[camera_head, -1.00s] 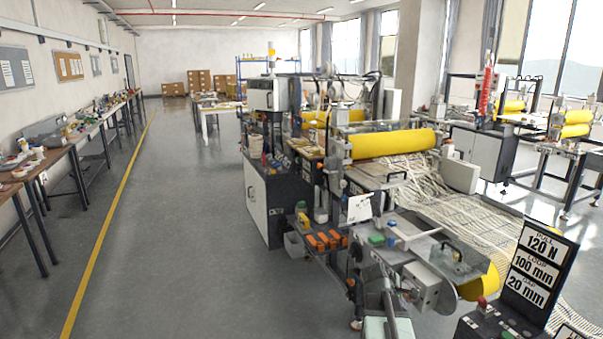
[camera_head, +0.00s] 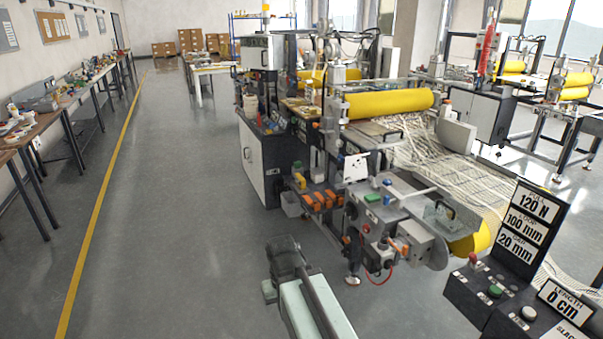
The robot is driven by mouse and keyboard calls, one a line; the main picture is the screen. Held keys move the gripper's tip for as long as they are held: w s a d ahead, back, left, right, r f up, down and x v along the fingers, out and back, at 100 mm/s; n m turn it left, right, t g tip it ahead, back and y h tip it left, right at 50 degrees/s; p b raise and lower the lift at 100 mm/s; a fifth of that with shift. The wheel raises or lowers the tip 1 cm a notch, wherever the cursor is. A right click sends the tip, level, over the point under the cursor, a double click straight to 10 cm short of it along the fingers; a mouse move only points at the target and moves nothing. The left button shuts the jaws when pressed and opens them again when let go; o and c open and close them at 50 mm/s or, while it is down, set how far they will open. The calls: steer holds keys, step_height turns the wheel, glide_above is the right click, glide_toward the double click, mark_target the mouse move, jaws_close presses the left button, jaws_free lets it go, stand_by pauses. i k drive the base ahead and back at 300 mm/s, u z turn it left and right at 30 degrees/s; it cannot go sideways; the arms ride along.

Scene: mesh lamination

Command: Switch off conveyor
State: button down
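The conveyor's control box (camera_head: 485,312) stands at the lower right. It carries a red button (camera_head: 472,258), a green button (camera_head: 495,291) and a white button (camera_head: 528,313). A dark sign panel (camera_head: 553,231) above it reads 120 N, 100 mm and 20 mm, and a lower plate reads LENGTH 0 cm. The lamination machine with yellow rollers (camera_head: 390,103) and pale mesh (camera_head: 430,160) fills the centre right. My arm's dark end (camera_head: 287,255) and pale green link show at bottom centre, over the floor and well left of the box. The fingers cannot be made out.
Orange clamps (camera_head: 320,200) and a grey bracket unit (camera_head: 405,235) jut from the machine's near end, between my arm and the box. Open floor (camera_head: 170,230) lies left, with a yellow line (camera_head: 98,220) and workbenches along the wall.

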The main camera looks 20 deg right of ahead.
mark_target(473, 258)
steer(key=z, duration=1.4)
